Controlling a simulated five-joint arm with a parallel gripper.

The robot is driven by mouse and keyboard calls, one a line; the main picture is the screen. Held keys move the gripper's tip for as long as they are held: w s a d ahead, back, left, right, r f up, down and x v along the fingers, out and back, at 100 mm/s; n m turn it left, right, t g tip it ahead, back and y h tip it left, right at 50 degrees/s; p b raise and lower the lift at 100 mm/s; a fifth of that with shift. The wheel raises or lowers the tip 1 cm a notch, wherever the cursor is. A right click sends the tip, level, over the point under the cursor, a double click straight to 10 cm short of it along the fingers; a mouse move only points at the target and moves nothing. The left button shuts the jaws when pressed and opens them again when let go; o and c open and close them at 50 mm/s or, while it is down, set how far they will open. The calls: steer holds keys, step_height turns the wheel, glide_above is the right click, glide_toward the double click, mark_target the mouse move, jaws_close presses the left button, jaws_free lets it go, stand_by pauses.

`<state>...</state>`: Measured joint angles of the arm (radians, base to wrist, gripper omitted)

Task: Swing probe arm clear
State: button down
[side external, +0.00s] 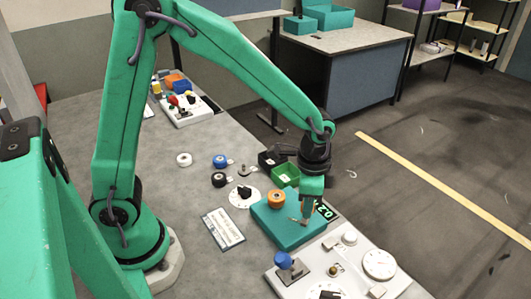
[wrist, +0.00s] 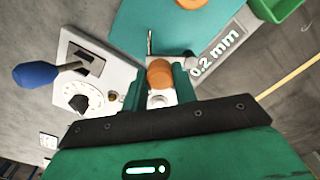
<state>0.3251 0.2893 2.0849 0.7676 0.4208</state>
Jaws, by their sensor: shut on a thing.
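A teal gauge block (side external: 285,232) stands on the bench with an orange ring-shaped spool (side external: 276,198) on top and a "0.2 mm" display (wrist: 216,50) along one edge. My gripper (side external: 306,220) points down over the block's right part, beside the display. In the wrist view my gripper (wrist: 160,84) has its teal fingers closed on a copper-coloured round knob (wrist: 160,72), which appears to belong to the probe arm. A thin metal rod (wrist: 150,42) shows just beyond the knob. The fingers hide the rest of the probe arm in the side view.
A white panel with a blue-knobbed lever (side external: 284,262) and dials stands close at the front. A green bin (side external: 285,174) is behind the block. A white dial (side external: 244,196) and a label plate (side external: 222,229) lie left. Blue and black spools are farther back.

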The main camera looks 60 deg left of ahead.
steer(key=shift+w+d+n, duration=0.2)
steer(key=shift+d+n, duration=0.05)
steer(key=shift+n, duration=0.55)
steer(key=c, duration=1.1)
jaws_free()
steer(key=shift+r, duration=0.1)
steer(key=shift+r, duration=3.85)
